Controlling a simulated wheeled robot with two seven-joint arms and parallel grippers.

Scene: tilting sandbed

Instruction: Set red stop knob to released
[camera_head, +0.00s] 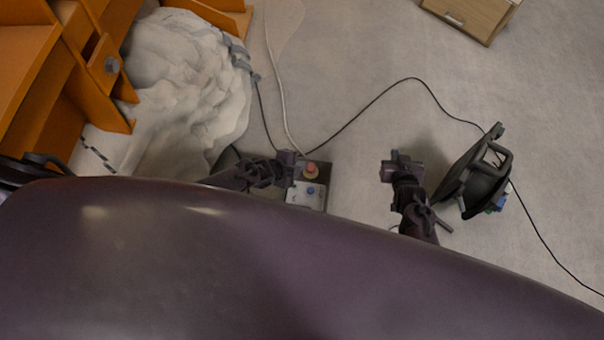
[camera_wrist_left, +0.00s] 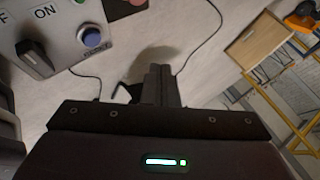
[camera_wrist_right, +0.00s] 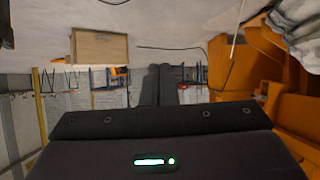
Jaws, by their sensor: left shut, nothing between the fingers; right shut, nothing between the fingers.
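The red stop knob (camera_head: 311,169) sits on the upper part of a small control box (camera_head: 303,196) in the head view. Its pressed or released state is too small to tell. Below it the box carries a blue button, which also shows in the left wrist view (camera_wrist_left: 91,37), beside a black rotary switch (camera_wrist_left: 35,58) marked ON. My left gripper (camera_head: 287,160) is shut and empty, just left of the red knob; contact cannot be told. It shows shut in the left wrist view (camera_wrist_left: 160,85). My right gripper (camera_head: 389,167) is shut and empty, well right of the box.
A black floor lamp-like device (camera_head: 480,175) stands right of my right gripper. Orange framing (camera_head: 40,70) and a pale rumpled sand heap (camera_head: 185,75) lie at the left. Cables cross the floor. A wooden cabinet (camera_head: 470,15) stands at the top right. Floor between my grippers is clear.

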